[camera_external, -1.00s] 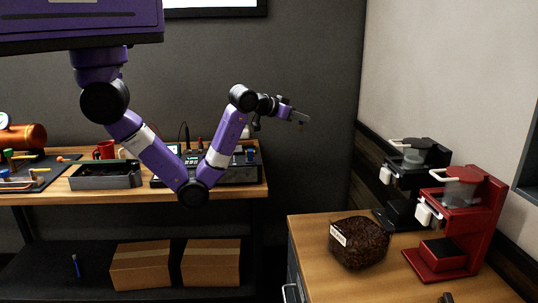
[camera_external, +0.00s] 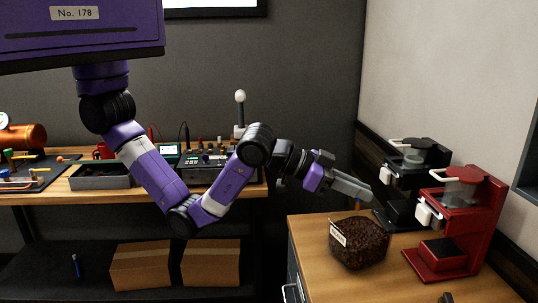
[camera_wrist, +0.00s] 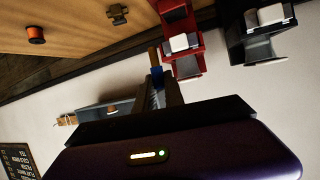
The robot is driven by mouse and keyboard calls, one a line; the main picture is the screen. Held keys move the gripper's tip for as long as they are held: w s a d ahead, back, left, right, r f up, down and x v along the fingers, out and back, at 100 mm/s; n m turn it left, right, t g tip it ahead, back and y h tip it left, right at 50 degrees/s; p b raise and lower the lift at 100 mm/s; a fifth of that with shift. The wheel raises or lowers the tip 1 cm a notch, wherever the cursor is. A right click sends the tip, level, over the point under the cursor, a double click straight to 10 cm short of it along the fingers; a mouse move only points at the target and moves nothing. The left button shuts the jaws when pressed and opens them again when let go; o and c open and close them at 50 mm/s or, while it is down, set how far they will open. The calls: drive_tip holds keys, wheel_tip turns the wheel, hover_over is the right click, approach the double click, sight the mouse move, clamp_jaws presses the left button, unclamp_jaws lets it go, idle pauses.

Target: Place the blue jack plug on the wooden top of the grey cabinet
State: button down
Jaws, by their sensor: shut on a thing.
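My gripper (camera_external: 366,193) is shut on the blue jack plug (camera_wrist: 156,72) and holds it in the air. In the wrist view the plug shows at the fingertips as a small blue body with a brass-coloured tip. In the external view the plug's body is mostly hidden by the fingers. The grey cabinet (camera_external: 293,271) stands at the lower right. Its wooden top (camera_external: 318,278) lies below my gripper, which is above its back part. The plug looks apart from the top.
A bag of coffee beans (camera_external: 358,243) stands on the wooden top, below my gripper. A black brewer (camera_external: 405,185) and a red brewer (camera_external: 460,225) stand to its right. The front left of the top is clear. A workbench (camera_external: 225,193) with instruments stands at the left.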

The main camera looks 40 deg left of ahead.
drive_tip(key=shift+h, duration=0.3)
drive_tip(key=s+d+f, duration=0.1)
drive_tip(key=f, duration=0.6)
drive_tip(key=d+f, duration=0.1)
drive_tip(key=f, duration=0.6)
drive_tip(key=s+d+f, duration=0.1)
drive_tip(key=f, duration=0.6)
drive_tip(key=shift+s+d+f+p, duration=0.15)
drive_tip(key=shift+s+f+p, duration=0.05)
drive_tip(key=shift+s+p, duration=0.2)
drive_tip(key=shift+f, duration=0.15)
drive_tip(key=c, duration=1.4)
unclamp_jaws()
drive_tip(key=shift+c, duration=0.2)
drive_tip(key=shift+r, duration=0.3)
drive_tip(key=v, duration=1.2)
drive_tip(key=shift+w, duration=0.15)
